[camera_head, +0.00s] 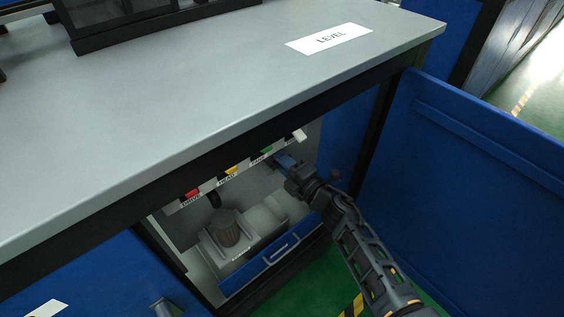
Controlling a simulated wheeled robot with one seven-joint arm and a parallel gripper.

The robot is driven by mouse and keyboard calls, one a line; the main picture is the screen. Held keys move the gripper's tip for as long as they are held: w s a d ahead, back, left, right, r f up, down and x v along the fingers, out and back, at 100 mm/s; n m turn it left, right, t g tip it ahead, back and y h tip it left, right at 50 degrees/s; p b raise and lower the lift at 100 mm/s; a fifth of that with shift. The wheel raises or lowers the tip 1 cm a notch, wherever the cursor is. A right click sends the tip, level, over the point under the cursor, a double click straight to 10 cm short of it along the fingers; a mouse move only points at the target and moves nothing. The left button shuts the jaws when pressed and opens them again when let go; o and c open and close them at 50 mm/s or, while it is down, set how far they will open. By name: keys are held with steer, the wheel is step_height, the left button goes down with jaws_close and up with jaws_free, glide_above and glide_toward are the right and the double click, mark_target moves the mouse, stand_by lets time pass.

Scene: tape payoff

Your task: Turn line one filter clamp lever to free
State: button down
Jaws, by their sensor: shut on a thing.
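A short blue piece (284,160) sticks out inside the open cabinet, at its right side under the worktop. It looks like the clamp lever, but no text on it can be read. My gripper (290,170) reaches in from the lower right and is shut on it. The fingertips are small and dark, so the exact contact is hard to see. The lever's pivot and the filter behind it are hidden or too small to tell.
Red, yellow and green tags (232,170), labelled DRIVE, HEAD and FAN, line the cabinet's upper edge. Below stand a dark ribbed cylinder (228,228) and a blue drawer front (275,258). The open blue door (470,190) flanks my arm on the right. The grey worktop (200,90) overhangs.

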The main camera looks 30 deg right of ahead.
steer(key=c, duration=1.1)
jaws_free()
steer(key=shift+s+d+p, duration=0.25)
steer(key=shift+s+p, duration=0.05)
steer(key=shift+s, duration=0.95)
steer(key=shift+s+d+p, duration=0.2)
steer(key=shift+s+p, duration=0.15)
steer(key=shift+s, duration=0.95)
steer(key=shift+s+d+p, duration=0.25)
steer(key=shift+s+p, duration=0.05)
steer(key=shift+s, duration=0.95)
